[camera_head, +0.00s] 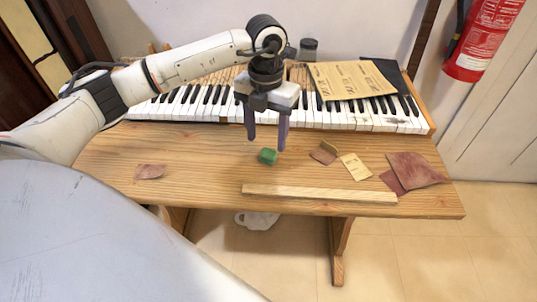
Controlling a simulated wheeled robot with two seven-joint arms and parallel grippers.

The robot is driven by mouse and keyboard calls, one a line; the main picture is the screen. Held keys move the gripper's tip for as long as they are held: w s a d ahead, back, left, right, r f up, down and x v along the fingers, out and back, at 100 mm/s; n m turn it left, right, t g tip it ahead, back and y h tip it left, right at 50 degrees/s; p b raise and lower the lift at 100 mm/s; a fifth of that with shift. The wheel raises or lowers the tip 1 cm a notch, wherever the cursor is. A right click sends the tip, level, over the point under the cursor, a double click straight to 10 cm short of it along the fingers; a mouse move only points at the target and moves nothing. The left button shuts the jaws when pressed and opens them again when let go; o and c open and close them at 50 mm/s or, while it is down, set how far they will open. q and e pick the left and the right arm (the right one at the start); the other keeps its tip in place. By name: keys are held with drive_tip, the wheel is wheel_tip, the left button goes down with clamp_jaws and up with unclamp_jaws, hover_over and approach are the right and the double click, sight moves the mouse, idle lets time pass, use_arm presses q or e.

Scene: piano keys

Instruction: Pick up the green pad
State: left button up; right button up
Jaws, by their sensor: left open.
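The green pad (267,156) is a small block lying on the wooden table, near its middle, in front of the piano keys. My left gripper (266,145) hangs above and just behind it, pointing down with its two purple-grey fingers apart. The gripper is open and nothing shows between the fingers. The pad shows near the fingertips, in the gap below them; I cannot tell the exact height of the tips over the table. My right gripper is out of the picture.
The piano keyboard (350,118) runs along the table's back, with brown paper sheets (352,80) on it. A long wooden strip (320,194) lies in front of the pad. Sandpaper pieces (415,170) and a card (356,166) lie at right, a reddish scrap (150,172) at left.

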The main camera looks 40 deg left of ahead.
sight(268, 153)
use_arm(q)
wheel_tip(268, 153, down, 5)
drive_tip(key=shift+d+f+p, duration=0.15)
drive_tip(key=shift+p, duration=0.2)
drive_tip(key=c, duration=1.2)
wheel_tip(268, 153, up, 10)
